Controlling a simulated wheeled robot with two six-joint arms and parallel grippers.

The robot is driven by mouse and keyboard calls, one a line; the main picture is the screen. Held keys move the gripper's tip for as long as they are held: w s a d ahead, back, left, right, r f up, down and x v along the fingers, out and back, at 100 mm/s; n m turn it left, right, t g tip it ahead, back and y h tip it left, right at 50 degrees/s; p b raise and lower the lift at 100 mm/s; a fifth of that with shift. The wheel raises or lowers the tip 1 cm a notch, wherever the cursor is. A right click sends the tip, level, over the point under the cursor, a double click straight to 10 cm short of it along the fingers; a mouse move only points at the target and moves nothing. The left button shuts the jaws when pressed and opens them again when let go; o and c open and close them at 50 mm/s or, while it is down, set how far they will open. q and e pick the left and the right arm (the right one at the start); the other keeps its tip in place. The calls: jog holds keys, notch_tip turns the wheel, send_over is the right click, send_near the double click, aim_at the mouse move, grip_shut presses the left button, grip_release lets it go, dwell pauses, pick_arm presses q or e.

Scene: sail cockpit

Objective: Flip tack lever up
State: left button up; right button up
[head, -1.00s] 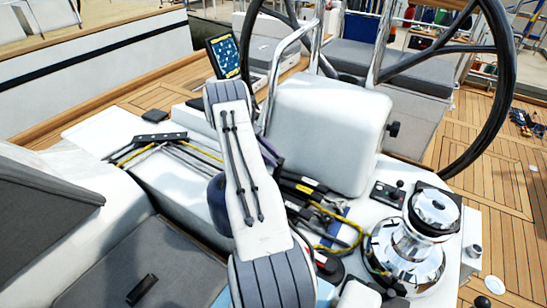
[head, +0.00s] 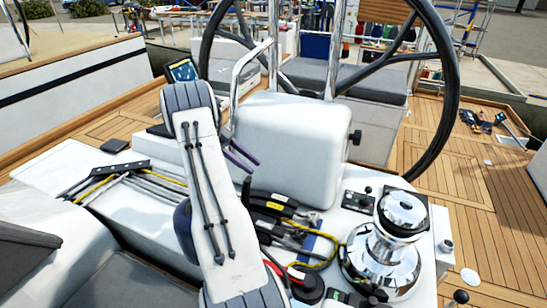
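A bank of black rope clutches (head: 272,207) with lever handles lies on the white cockpit top, left of the chrome winch. One dark lever (head: 247,187) stands up at its far left end; the other handles look laid down. I cannot read which is the tack lever. My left gripper is out of view.
The chrome winch (head: 386,240) stands at the right, with a small control panel (head: 359,201) behind it. A white pedestal (head: 286,147) and the large black steering wheel (head: 446,100) rise behind the clutches. Yellow and grey ropes (head: 165,172) run to the left.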

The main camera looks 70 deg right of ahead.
jog(key=s+d+r+b, duration=0.1)
jog(key=s+r, duration=0.4)
jog(key=s, duration=0.3)
jog(key=shift+d+b, duration=0.3)
jog(key=shift+d, duration=0.05)
